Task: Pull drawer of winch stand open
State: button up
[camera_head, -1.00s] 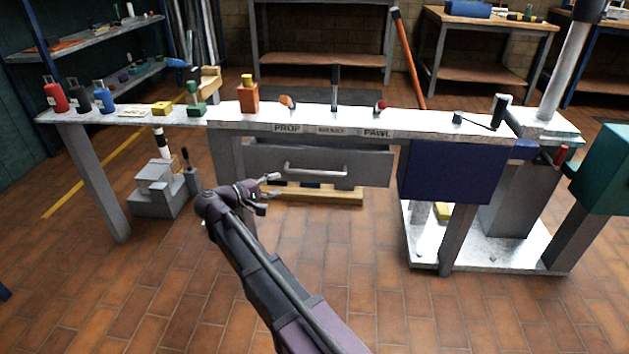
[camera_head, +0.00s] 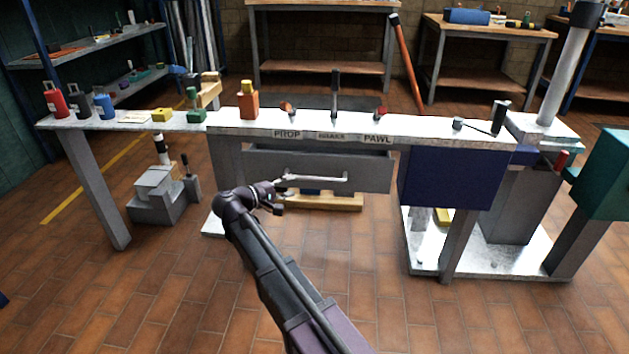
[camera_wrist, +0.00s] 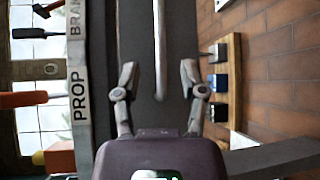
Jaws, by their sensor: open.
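The winch stand's grey drawer (camera_head: 368,168) is under the bench top, below the PROP, BRAKE and PAWL labels. Its pale bar handle (camera_head: 325,179) runs across the front. My gripper (camera_head: 284,194) is at the handle's left end, in front of the drawer. In the wrist view the open fingers of my gripper (camera_wrist: 158,74) lie on either side of the handle (camera_wrist: 161,45), with clear gaps on both sides. The handle's near end lies between the fingers. The drawer front (camera_wrist: 138,35) is behind it. I cannot tell whether the drawer is slightly out.
A blue panel (camera_head: 450,178) hangs right of the drawer. A wooden pallet (camera_head: 335,203) with small blocks lies on the floor below. Bottles, an orange block (camera_head: 248,106) and levers stand on the bench top (camera_head: 220,118). The tiled floor in front is clear.

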aim_at(313, 179)
jog(key=b+x, duration=0.1)
jog(key=x, duration=0.8)
jog(key=shift+s, duration=0.1)
grip_shut()
